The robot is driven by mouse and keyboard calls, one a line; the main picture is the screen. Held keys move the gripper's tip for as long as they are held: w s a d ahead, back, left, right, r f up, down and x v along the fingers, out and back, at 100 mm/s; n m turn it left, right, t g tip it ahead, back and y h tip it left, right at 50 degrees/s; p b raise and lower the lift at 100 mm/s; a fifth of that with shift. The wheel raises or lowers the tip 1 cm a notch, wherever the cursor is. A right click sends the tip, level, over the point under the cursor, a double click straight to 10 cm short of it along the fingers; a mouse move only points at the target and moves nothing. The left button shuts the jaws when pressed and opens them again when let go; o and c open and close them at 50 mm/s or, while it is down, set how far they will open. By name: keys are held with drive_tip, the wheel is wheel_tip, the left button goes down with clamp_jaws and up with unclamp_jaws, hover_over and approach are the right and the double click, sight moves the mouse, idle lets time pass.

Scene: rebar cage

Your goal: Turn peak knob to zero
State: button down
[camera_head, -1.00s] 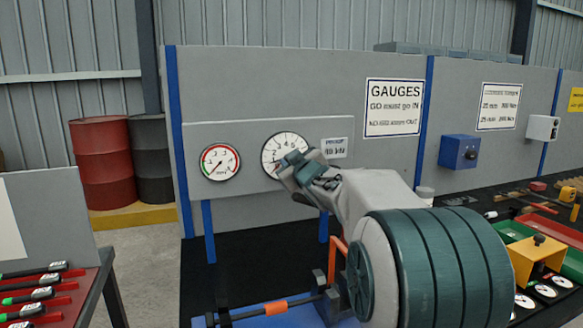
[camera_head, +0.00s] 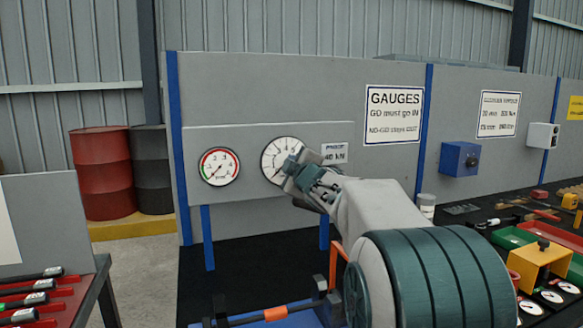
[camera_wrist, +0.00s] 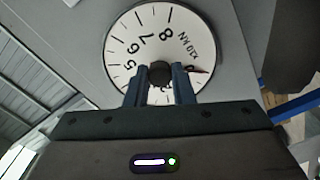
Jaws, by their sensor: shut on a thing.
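The large white dial gauge (camera_head: 271,158) is on the grey panel, right of a smaller gauge. My gripper (camera_head: 294,164) is at its face and hides its lower right. In the wrist view, the dark round peak knob (camera_wrist: 159,72) is at the middle of the dial (camera_wrist: 122,48). The two blue-grey fingers of my gripper (camera_wrist: 159,82) are shut on it, one on each side. A red pointer (camera_wrist: 201,70) shows right of the knob, near a numeral partly hidden by the right finger. The lower part of the dial is hidden.
A smaller red-and-green-edged gauge (camera_head: 219,166) is left on the same panel. A small proof label (camera_head: 335,152) is right of the large dial. A bench with tools and a yellow block (camera_head: 541,262) is at the right.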

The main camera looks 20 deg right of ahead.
idle(0.3)
drive_tip(key=c, duration=1.2)
unclamp_jaws()
drive_tip(key=shift+c, duration=0.2)
drive_tip(key=shift+s, duration=0.1)
drive_tip(key=s, duration=1.3)
drive_tip(key=shift+s+p, duration=0.3)
drive_tip(key=shift+p, duration=0.1)
